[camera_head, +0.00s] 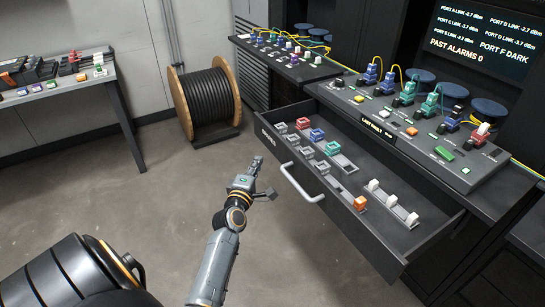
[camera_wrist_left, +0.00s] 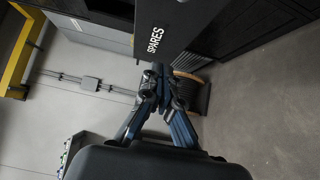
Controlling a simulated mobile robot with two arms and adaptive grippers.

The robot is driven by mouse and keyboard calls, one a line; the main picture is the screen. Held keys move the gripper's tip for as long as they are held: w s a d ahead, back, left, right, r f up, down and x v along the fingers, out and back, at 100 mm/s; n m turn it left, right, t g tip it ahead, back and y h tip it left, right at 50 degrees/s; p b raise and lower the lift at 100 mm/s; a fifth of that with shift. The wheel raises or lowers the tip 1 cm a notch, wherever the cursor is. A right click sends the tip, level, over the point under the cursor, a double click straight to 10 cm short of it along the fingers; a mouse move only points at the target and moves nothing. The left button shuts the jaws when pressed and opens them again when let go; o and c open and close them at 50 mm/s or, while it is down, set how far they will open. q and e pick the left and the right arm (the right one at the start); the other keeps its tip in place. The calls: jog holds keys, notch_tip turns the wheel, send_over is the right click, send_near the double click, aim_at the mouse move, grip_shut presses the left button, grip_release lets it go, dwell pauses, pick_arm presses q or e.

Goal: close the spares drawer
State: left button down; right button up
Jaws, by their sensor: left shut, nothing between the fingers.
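The spares drawer (camera_head: 379,242) stands pulled out from the dark bench in the head view, with a pale bar handle (camera_head: 299,184) on its front. It holds several grey, red, blue, teal, orange and white small parts. In the left wrist view the drawer front (camera_wrist_left: 184,22) shows its SPARES label. My left gripper (camera_head: 258,165) is shut and empty. In the head view it is just left of the drawer front, near the handle, and looks apart from it. It also shows in the left wrist view (camera_wrist_left: 160,72). My right gripper is not seen.
The bench panel (camera_head: 455,172) above the drawer carries several colored connectors and cables. A cable spool (camera_head: 207,98) stands on the floor behind my left gripper. A side table (camera_head: 57,97) is at the left. The floor (camera_head: 160,190) left of the drawer is clear.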

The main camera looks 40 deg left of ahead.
aim_at(275, 146)
pick_arm(q)
jog(key=w+b, duration=0.1)
jog(key=w, duration=0.4)
jog(key=shift+w, duration=0.25)
jog(key=shift+w+d, duration=0.15)
jog(key=shift+w, duration=0.35)
jog(key=shift+w+d, duration=0.1)
